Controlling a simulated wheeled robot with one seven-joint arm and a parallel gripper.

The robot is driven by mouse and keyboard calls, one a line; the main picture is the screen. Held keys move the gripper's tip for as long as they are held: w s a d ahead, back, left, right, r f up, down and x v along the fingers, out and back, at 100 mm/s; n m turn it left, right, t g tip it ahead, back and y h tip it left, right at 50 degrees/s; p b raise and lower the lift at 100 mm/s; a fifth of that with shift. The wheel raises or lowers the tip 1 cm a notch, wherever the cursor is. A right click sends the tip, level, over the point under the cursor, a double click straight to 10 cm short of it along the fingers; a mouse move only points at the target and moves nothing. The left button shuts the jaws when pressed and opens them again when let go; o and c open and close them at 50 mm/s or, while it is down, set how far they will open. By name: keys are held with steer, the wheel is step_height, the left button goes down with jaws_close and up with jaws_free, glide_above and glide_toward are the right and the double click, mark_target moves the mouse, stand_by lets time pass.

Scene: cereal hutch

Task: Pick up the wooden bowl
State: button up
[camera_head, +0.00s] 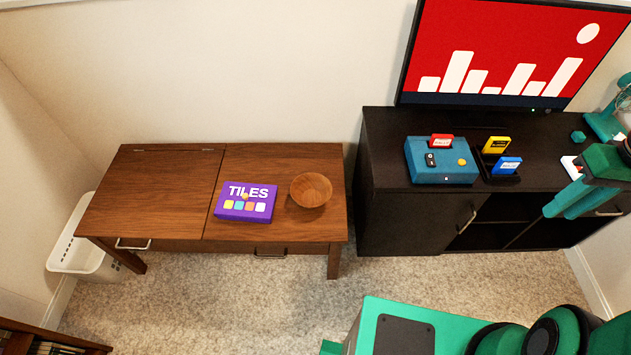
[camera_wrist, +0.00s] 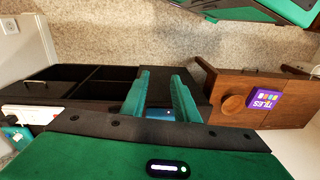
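The wooden bowl (camera_head: 311,190) sits upright on the right part of the brown wooden table (camera_head: 150,195), just right of a purple TILES box (camera_head: 246,203). In the wrist view the bowl (camera_wrist: 233,104) shows small at the right, beside the TILES box (camera_wrist: 264,103). My gripper (camera_head: 557,211) is at the far right in the head view, in front of the black cabinet and well apart from the bowl. In the wrist view its two green fingers (camera_wrist: 161,82) stand apart with nothing between them.
A black cabinet (camera_head: 400,222) stands right of the table, bearing a large screen (camera_head: 505,55), a blue console (camera_head: 440,162) and colored cartridges (camera_head: 507,165). A white basket (camera_head: 75,257) is left of the table. Carpeted floor (camera_head: 230,295) in front of the table is clear.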

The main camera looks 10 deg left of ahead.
steer(key=w+a+f+n+y, duration=0.3)
steer(key=w+a+f+n, duration=0.35)
steer(key=a+f, duration=0.3)
steer(key=w+a+f+n+y, duration=0.2)
steer(key=w+a+f+n, duration=0.5)
steer(key=a, duration=0.3)
steer(key=s+a+f+n+t+y, duration=0.1)
steer(key=a+f+y, duration=0.1)
steer(key=a+f, duration=0.5)
steer(key=s+a+f+n+t+y, duration=0.1)
steer(key=a+f+n+y, duration=0.1)
steer(key=a+f, duration=0.4)
steer(key=s+a+f+n+t+y, duration=0.1)
steer(key=a+f+n+y, duration=0.1)
steer(key=a+f, duration=0.5)
steer(key=shift+a+f+y, duration=0.15)
steer(key=shift+a+y, duration=0.25)
steer(key=shift+a, duration=0.85)
steer(key=shift+a+f+y, duration=0.15)
steer(key=shift+a+y, duration=0.25)
steer(key=shift+a, duration=0.85)
steer(key=shift+t, duration=0.3)
steer(key=x, duration=1)
steer(key=shift+a+f, duration=0.2)
steer(key=shift+a, duration=0.1)
steer(key=shift+c, duration=0.3)
jaws_close()
